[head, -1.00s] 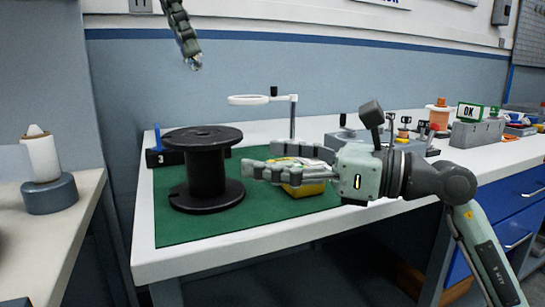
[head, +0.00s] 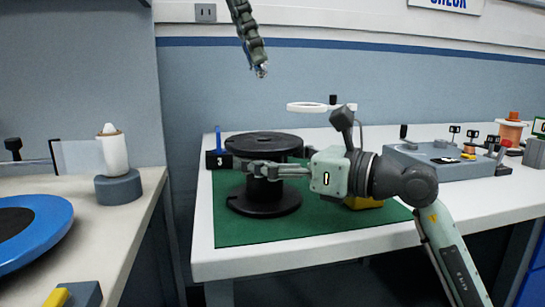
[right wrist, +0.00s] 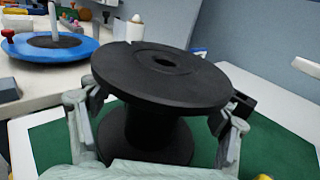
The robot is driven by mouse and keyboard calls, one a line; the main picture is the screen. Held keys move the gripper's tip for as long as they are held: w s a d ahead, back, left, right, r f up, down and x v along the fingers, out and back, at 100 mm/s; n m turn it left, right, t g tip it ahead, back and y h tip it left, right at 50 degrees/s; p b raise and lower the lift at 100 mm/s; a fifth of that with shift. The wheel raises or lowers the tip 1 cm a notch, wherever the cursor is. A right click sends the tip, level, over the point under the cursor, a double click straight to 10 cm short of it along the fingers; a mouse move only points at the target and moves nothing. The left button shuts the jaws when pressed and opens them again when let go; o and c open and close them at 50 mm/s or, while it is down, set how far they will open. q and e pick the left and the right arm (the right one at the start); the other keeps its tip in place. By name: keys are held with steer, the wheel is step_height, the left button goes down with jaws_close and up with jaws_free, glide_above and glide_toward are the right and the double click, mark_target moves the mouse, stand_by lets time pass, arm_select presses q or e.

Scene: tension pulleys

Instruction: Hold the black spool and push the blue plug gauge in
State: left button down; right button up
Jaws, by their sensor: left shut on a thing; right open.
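The black spool (head: 264,204) stands upright on the green mat (head: 234,232). My right gripper (head: 262,171) reaches in from the right between its flanges. In the right wrist view the gripper is open, with one finger on each side of the spool (right wrist: 150,70); the core shows between them and contact is hard to tell. A narrow blue upright piece (head: 218,134), perhaps the blue plug gauge, stands at the black block (head: 213,160) marked 3, behind the spool. The block's right part is hidden by the spool. I cannot make out my left gripper.
A white ring magnifier (head: 308,107) stands behind my right gripper. A yellow object (head: 362,203) lies under the wrist. A grey fixture (head: 440,165) stands to the right. The left bench holds a blue disc (head: 38,238).

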mark_target(263, 75)
steer(key=shift+c, duration=0.3)
steer(key=c, duration=1.3)
steer(key=shift+c, duration=0.2)
arm_select(q)
steer(key=f+n+y, duration=0.1)
steer(key=d+f+n+y, duration=0.1)
steer(key=f, duration=0.1)
steer(key=f+n+y, duration=0.1)
steer(key=shift+w+d+f+g, duration=0.25)
steer(key=shift+d+f+g, duration=0.05)
steer(key=shift+d+f+n+y, duration=0.1)
steer(key=shift+f+n+y, duration=0.3)
steer(key=shift+n, duration=0.2)
steer(key=shift+f, duration=1.55)
